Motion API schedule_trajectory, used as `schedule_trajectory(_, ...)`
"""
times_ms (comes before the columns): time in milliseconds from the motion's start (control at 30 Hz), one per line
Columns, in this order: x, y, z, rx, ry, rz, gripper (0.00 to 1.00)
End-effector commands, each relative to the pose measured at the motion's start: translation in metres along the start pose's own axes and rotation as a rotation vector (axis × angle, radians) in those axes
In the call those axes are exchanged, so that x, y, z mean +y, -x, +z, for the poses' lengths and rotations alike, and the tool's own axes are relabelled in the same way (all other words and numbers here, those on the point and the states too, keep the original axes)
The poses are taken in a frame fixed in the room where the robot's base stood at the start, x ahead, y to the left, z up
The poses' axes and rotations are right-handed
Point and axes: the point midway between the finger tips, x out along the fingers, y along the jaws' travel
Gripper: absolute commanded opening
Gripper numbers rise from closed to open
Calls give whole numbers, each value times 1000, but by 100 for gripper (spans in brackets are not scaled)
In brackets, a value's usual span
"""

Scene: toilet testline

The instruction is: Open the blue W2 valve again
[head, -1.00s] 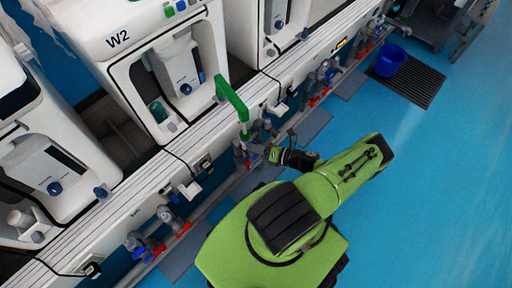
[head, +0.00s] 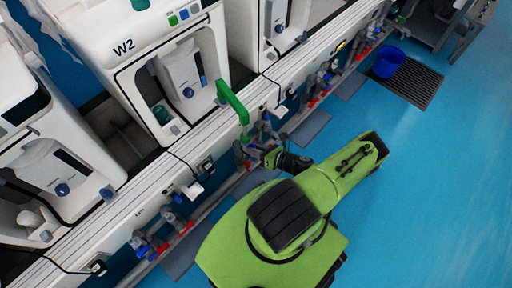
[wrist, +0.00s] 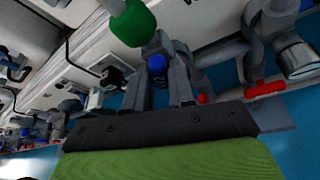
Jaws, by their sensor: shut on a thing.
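The W2 unit (head: 124,48) is a white cabinet at the upper left in the head view. My arm reaches to the pipework below it, and my gripper (head: 270,155) is there, small and partly hidden. In the wrist view my gripper (wrist: 158,88) has its two grey fingers close around the blue valve (wrist: 157,64), whose blue top shows between the fingertips. The gripper is shut on it. How far the valve is turned cannot be told.
A green bar (head: 232,102) sticks out just above my gripper; its rounded green end (wrist: 132,24) is close in the wrist view. Red-handled valves (wrist: 264,88) and grey pipes are beside the fingers. A blue bucket (head: 388,61) stands on a floor grate. The blue floor at right is clear.

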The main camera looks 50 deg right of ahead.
Motion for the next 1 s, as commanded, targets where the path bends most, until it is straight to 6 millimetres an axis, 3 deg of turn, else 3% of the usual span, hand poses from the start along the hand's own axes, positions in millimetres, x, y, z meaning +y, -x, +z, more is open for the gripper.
schedule_trajectory(500, 2, 0, 0, 0, 319, -132, 0)
schedule_trajectory(1000, 2, 0, -1, 0, 385, -159, 0)
